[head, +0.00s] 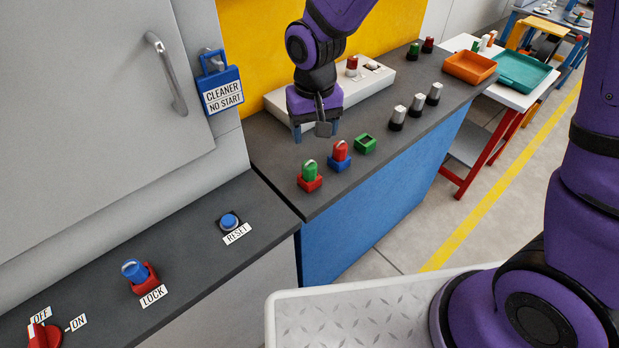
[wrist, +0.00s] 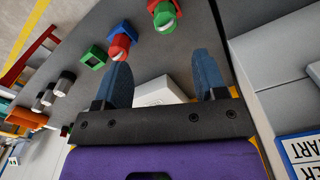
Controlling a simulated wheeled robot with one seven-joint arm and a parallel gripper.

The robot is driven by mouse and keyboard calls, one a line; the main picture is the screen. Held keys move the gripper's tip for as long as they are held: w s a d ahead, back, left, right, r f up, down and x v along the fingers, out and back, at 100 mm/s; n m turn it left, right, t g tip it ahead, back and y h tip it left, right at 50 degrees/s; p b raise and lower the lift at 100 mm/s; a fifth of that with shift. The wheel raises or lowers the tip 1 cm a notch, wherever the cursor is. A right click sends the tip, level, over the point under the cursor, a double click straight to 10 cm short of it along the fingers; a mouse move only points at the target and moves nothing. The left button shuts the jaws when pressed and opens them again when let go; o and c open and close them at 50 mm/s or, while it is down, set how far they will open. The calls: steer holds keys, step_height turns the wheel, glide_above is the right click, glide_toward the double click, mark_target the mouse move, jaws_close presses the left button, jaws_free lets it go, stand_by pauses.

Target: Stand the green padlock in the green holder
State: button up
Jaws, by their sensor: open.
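The green padlock (head: 309,169) stands upright in a red holder (head: 310,184) on the dark counter, its grey shackle on top. In the wrist view the green padlock (wrist: 163,14) is at the top edge. The green holder (head: 365,144) is empty, farther along the same row; it also shows in the wrist view (wrist: 94,58). My gripper (head: 316,132) is above the counter behind the row, apart from the padlock. In the wrist view my gripper (wrist: 162,78) has its two blue fingers spread wide, with nothing between them.
A red padlock (head: 341,150) stands in a blue holder (head: 339,164) between the green padlock and the green holder. Several black-and-silver pieces (head: 416,105) stand farther right. A white raised box (head: 370,83) lies behind. A blue padlock (head: 133,270) sits on the nearer counter.

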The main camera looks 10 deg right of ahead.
mark_target(309, 164)
steer(key=shift+s+a+f, duration=0.1)
steer(key=shift+a+f, duration=0.15)
steer(key=shift+f, duration=0.2)
steer(key=shift+a+f, duration=0.2)
steer(key=shift+f, duration=0.25)
step_height(309, 164, down, 4)
steer(key=shift+f, duration=0.25)
steer(key=shift+w+f, duration=0.2)
steer(key=shift+f, duration=1.25)
steer(key=shift+w+f, duration=0.15)
steer(key=shift+f, duration=1.25)
steer(key=c, duration=1)
